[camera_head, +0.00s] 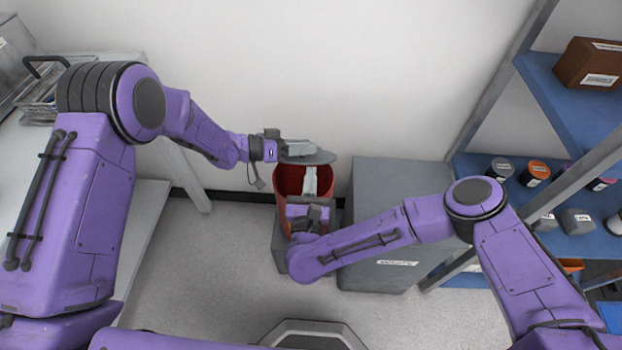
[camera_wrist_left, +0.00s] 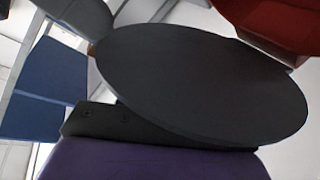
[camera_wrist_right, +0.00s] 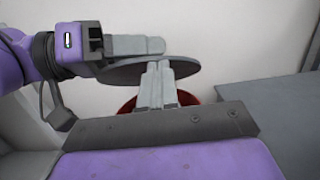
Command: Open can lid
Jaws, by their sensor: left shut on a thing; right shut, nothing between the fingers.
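The red can (camera_head: 290,179) stands on a grey block by the wall, and its mouth is uncovered at the front. The round grey lid (camera_head: 322,158) is above the can's back edge, apart from its rim as far as I can see. My left gripper (camera_head: 312,149) is shut on the lid. In the left wrist view the lid (camera_wrist_left: 200,80) fills the middle as a dark disc, hiding the fingertips. My right gripper (camera_head: 310,172) is shut and empty over the can's opening. In the right wrist view its fingers (camera_wrist_right: 158,68) overlap the lid (camera_wrist_right: 130,74) and the red rim behind.
A grey waste box (camera_head: 400,175) stands right of the can. Blue shelves (camera_head: 540,200) with several labelled jars are farther right. A white table (camera_head: 140,215) with a wire basket (camera_head: 40,100) is at left. Floor in front is clear.

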